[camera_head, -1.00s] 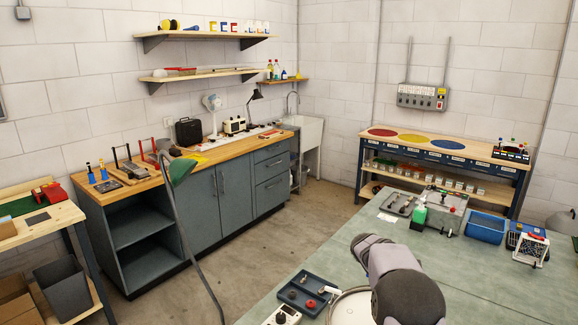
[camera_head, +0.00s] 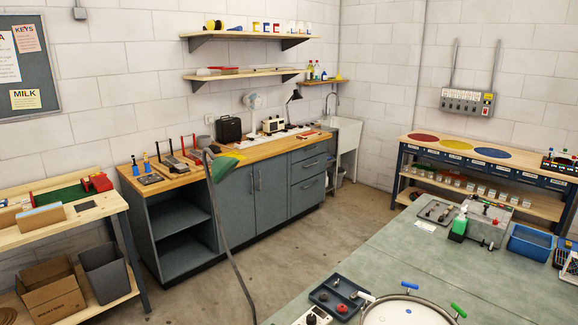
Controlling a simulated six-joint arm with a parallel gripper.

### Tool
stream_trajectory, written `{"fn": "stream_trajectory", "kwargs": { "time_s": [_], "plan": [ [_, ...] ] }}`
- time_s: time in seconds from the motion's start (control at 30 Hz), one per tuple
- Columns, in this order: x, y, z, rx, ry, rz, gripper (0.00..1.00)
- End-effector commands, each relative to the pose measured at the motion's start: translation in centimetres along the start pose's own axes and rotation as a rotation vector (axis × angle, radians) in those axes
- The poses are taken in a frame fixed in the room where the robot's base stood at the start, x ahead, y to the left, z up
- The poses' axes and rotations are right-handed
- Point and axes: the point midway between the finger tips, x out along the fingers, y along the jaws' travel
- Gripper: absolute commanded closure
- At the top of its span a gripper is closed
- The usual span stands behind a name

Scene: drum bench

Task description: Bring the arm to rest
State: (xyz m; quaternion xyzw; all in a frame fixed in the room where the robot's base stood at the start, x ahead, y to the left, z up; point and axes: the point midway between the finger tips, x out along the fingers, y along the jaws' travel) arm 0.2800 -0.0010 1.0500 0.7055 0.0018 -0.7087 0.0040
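My gripper is not in view, and none of my arm shows clearly in the head view now. The drum (camera_head: 405,311) stands at the bottom right on the green bench (camera_head: 395,258), cut off by the frame's lower edge. Its pale round top is visible, with a blue-handled clip (camera_head: 409,286) and a green-handled clip (camera_head: 458,310) on the rim. A white piece (camera_head: 366,296) shows at the rim's left side.
A dark tray of small parts (camera_head: 338,297) lies left of the drum. The bench's middle is clear.

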Motion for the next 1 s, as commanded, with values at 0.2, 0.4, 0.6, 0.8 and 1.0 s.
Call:
{"fn": "stream_trajectory", "kwargs": {
  "time_s": [0.2,0.4,0.6,0.8,1.0],
  "plan": [
    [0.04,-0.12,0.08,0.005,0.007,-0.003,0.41],
    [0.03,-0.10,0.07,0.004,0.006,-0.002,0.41],
    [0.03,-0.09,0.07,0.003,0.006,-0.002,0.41],
    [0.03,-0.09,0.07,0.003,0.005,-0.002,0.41],
    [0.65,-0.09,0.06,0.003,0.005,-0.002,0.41]
  ]
}}
